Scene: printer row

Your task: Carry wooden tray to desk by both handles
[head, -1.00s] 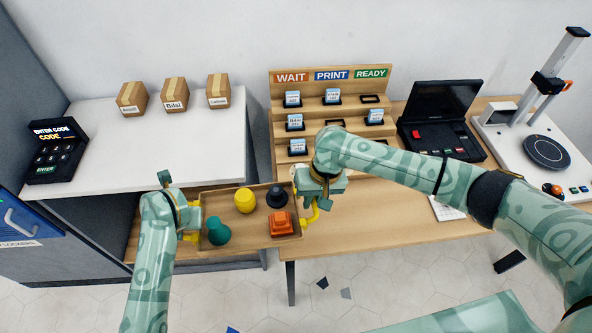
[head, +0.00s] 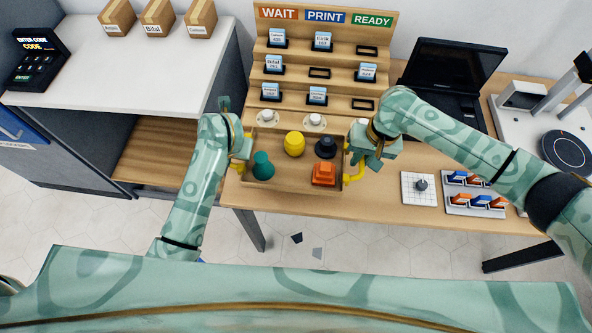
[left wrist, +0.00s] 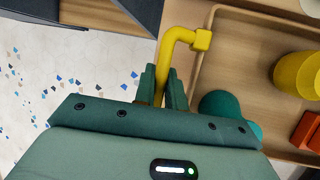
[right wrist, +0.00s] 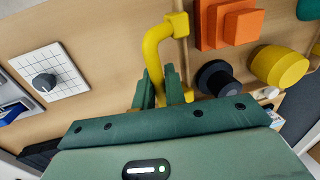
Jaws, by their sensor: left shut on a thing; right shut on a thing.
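The wooden tray (head: 291,184) is over the left part of the desk (head: 400,211), in front of the card rack; whether it touches the desktop I cannot tell. It carries a teal piece (head: 262,167), a yellow piece (head: 294,143), a black piece (head: 325,147) and an orange piece (head: 323,174). My left gripper (head: 241,148) is shut on the left yellow handle (left wrist: 176,45), seen between its fingers in the left wrist view. My right gripper (head: 356,163) is shut on the right yellow handle (right wrist: 154,50), seen in the right wrist view.
The card rack (head: 330,55) stands behind the tray, with two small white round items (head: 315,121) at its foot. A white grid pad (head: 418,188) and a card holder (head: 475,192) lie to the right. The white-topped cabinet (head: 120,70) stands left, with an open wooden shelf.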

